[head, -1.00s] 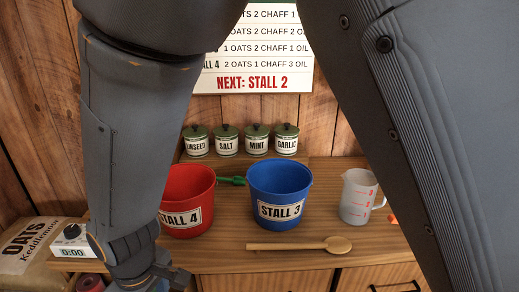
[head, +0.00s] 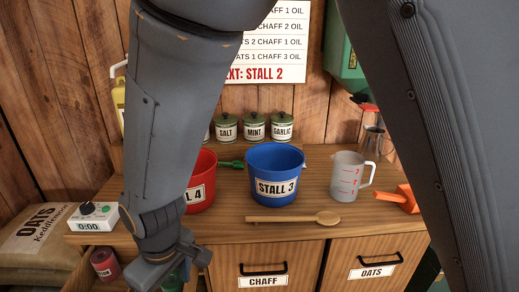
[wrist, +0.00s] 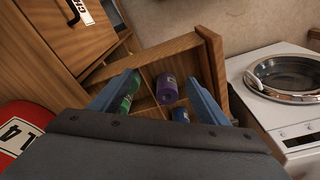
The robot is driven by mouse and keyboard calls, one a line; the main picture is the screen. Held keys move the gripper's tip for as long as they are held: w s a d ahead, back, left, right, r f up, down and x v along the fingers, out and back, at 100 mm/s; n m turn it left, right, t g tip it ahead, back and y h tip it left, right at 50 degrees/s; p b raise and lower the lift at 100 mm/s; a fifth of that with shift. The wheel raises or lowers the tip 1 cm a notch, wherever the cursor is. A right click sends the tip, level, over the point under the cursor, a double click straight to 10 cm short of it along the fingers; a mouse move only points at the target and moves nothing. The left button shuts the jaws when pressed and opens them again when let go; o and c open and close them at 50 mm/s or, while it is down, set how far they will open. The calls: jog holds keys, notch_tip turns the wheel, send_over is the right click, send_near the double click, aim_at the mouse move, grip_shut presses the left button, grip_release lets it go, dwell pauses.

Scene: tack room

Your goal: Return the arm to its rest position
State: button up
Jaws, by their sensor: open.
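My gripper (head: 172,272) hangs low in front of the counter in the head view, below the red bucket (head: 203,180). In the wrist view its two blue-grey fingers (wrist: 158,92) are spread apart with nothing held between them. Beyond them is an open, divided wooden drawer (wrist: 185,48). It holds a green roll (wrist: 128,92), a purple roll (wrist: 167,90) and a blue roll (wrist: 180,115). I cannot tell how far the fingertips are from the drawer. My upper arm hides part of the red bucket and the wall.
The counter holds a blue bucket (head: 275,172), wooden spoon (head: 292,219), measuring jug (head: 348,177), orange scoop (head: 402,197) and white timer (head: 92,217). An oats sack (head: 40,238) stands left.

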jog(key=w+d+r+m, duration=0.1)
jog(key=w+d+m, duration=0.2)
jog(key=d, duration=0.6)
jog(key=w+d+r+m+h, duration=0.1)
jog(key=w+d+r+m, duration=0.15)
jog(key=d, duration=0.75)
jog(key=w+d+r+m, duration=0.1)
jog(key=w+d+m, duration=0.3)
jog(key=d, duration=0.5)
jog(key=s+d+m, duration=0.2)
jog(key=d+m, duration=0.1)
jog(key=d, duration=0.6)
jog(key=shift+s+d+r, duration=0.25)
jog(key=shift+s+d, duration=0.3)
jog(key=shift+d, duration=0.2)
jog(key=shift+c, duration=0.2)
